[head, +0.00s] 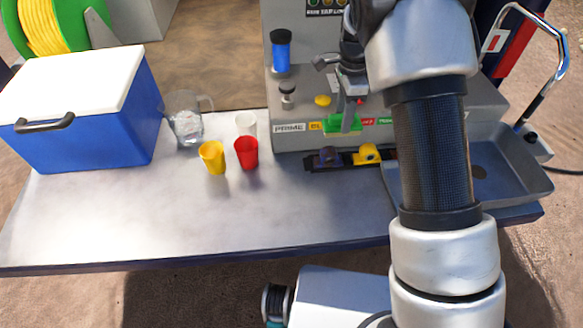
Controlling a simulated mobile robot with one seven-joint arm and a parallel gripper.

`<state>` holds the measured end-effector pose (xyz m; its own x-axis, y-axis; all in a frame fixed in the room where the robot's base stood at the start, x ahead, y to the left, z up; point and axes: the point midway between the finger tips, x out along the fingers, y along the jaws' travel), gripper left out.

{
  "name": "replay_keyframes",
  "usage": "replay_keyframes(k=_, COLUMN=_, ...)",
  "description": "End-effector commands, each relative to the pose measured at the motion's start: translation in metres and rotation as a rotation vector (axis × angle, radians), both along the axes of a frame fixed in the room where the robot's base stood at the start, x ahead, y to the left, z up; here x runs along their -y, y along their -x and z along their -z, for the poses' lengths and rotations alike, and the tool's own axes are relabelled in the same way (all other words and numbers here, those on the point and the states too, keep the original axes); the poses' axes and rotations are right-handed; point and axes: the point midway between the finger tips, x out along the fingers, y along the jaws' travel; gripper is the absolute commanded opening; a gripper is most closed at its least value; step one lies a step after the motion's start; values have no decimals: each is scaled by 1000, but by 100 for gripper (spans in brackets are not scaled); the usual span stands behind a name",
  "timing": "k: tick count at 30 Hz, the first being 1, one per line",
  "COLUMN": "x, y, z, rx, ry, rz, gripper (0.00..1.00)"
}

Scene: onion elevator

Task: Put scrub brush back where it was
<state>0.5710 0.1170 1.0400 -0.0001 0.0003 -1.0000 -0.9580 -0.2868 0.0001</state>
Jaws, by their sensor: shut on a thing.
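The scrub brush (338,125), a small green block with what looks like a lighter upright part, is under my gripper (350,98) in the head view. It is at the front edge of the grey machine's (440,113) raised step, over the row of coloured labels. My gripper points down and is shut on the brush. The fingertips are small and partly hidden, and I cannot tell whether the brush touches the step. A dark strip (322,164) holding a dark blue piece and a yellow piece (369,153) lies on the table just below.
A blue cooler (90,120) is at far left, a grey tray (512,165) at right. The table's front middle (200,220) is clear. My arm hides part of the machine.

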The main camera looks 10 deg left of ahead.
Motion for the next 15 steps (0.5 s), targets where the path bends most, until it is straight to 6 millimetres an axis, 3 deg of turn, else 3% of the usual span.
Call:
replay_keyframes(k=1, x=-22, y=6, z=8, rx=1, ry=-1, rz=-9, gripper=18)
replay_keyframes(k=3, x=-47, y=14, z=12, rx=-1, ry=-2, rz=-8, gripper=18)
replay_keyframes(k=9, x=-109, y=39, z=23, rx=0, ry=-1, rz=-5, gripper=18)
replay_keyframes(k=15, x=-144, y=58, z=28, rx=1, ry=0, rz=-2, gripper=18)
